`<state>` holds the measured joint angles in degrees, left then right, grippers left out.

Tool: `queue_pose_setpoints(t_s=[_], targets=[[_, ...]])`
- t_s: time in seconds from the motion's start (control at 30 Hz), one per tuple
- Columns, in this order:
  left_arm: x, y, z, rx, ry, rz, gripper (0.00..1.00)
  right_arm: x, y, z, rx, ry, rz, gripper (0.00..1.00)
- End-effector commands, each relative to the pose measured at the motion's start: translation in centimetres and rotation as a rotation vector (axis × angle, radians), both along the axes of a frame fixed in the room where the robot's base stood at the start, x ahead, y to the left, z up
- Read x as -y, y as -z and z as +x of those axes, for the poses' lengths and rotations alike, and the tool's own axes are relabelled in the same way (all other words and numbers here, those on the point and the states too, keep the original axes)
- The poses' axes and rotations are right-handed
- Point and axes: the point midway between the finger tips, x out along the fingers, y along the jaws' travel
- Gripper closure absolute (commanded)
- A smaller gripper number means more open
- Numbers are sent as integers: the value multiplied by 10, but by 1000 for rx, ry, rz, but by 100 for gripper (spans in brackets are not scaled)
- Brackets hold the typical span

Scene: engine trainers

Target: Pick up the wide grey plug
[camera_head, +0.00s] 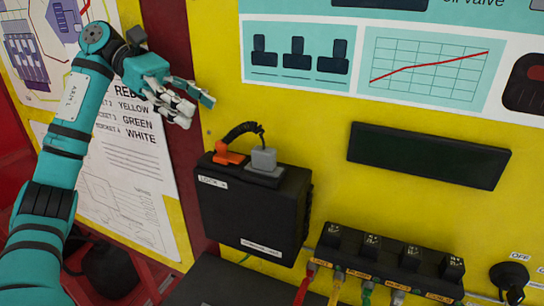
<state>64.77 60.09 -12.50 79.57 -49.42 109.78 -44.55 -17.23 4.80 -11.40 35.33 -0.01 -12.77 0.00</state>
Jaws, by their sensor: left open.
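The wide grey plug (263,159) is a small light-grey block standing on top of a black box (250,213) fixed to the yellow panel. A short black ribbed cable (240,131) arches behind it toward an orange connector (228,157) just to its left. My left gripper (196,106) is open and empty, above and to the left of the plug and clearly apart from it. My right gripper is not in view.
A black socket block (390,256) with red, yellow, green and grey plugs in its front sits to the lower right. A dark display (428,156) is on the yellow panel (335,206). A black knob (510,280) is at the bottom right. Space above the grey plug is free.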

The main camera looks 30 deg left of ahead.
Motion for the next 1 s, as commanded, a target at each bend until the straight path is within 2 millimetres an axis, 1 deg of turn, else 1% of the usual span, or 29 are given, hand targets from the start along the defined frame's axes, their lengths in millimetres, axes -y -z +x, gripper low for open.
queue_pose_setpoints(t_s=[0.03,0.13,0.23,0.33,0.4,0.5,0.57,0.67,0.83,1.0], targets=[[11,5,0,-4,4,4,52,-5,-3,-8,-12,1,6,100],[31,14,1,-5,5,4,52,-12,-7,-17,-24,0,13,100],[51,23,2,-3,4,3,52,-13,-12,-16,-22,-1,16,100],[68,31,3,-3,4,1,52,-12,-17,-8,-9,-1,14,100],[76,35,4,-2,2,1,52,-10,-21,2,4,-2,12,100],[84,39,5,-1,0,0,52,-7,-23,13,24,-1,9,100],[86,41,5,0,1,0,52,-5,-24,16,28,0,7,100],[93,43,5,-3,2,0,52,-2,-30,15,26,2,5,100],[117,52,3,-5,3,0,52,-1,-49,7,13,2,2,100],[132,62,5,-2,1,0,52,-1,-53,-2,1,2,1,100]])
